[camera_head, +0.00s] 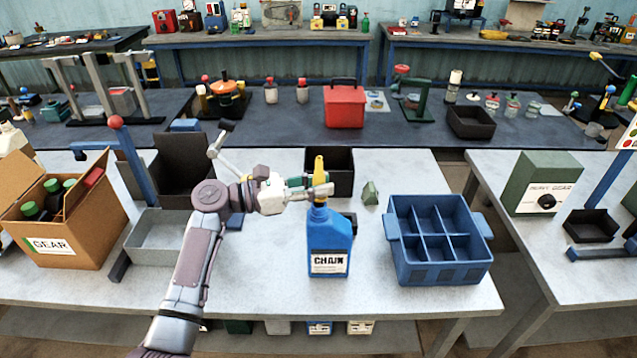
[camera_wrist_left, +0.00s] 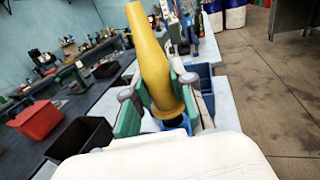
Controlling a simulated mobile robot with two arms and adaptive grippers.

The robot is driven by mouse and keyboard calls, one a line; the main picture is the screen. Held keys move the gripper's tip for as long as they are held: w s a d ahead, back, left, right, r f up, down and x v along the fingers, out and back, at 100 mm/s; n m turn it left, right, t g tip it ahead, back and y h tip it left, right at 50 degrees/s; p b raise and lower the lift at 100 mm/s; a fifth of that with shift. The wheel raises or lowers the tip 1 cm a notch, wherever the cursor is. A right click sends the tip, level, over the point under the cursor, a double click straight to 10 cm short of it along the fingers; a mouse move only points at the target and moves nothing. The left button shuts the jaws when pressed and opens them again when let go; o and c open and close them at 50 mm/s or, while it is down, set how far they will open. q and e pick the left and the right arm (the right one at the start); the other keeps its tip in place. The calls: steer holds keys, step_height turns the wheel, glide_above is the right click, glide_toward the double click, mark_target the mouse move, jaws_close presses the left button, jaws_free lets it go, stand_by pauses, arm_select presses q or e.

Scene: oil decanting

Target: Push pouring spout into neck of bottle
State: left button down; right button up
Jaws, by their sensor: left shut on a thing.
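A blue bottle (camera_head: 329,240) with a white "CHAIN" label stands upright on the near table. A yellow pouring spout (camera_head: 319,167) points up directly above the bottle's neck. My left gripper (camera_head: 320,190) reaches in from the left at neck height and is shut on the spout. In the left wrist view the spout (camera_wrist_left: 150,65) rises between the gripper's fingers (camera_wrist_left: 160,105), its wide lower end at a blue part below. Whether the spout is seated in the neck or only resting on it is hidden by the fingers. My right gripper is in neither view.
A blue divided crate (camera_head: 440,275) stands right of the bottle. A black bin (camera_head: 342,160) and a small green object (camera_head: 370,193) are behind it. A cardboard "GEAR" box (camera_head: 50,247) and a grey tray (camera_head: 160,240) are at left. The table front around the bottle is clear.

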arm_select(q)
steer(key=shift+f+b, duration=0.4)
steer(key=shift+f, duration=0.75)
steer(key=c, duration=0.9)
jaws_free()
steer(key=v, duration=1.2)
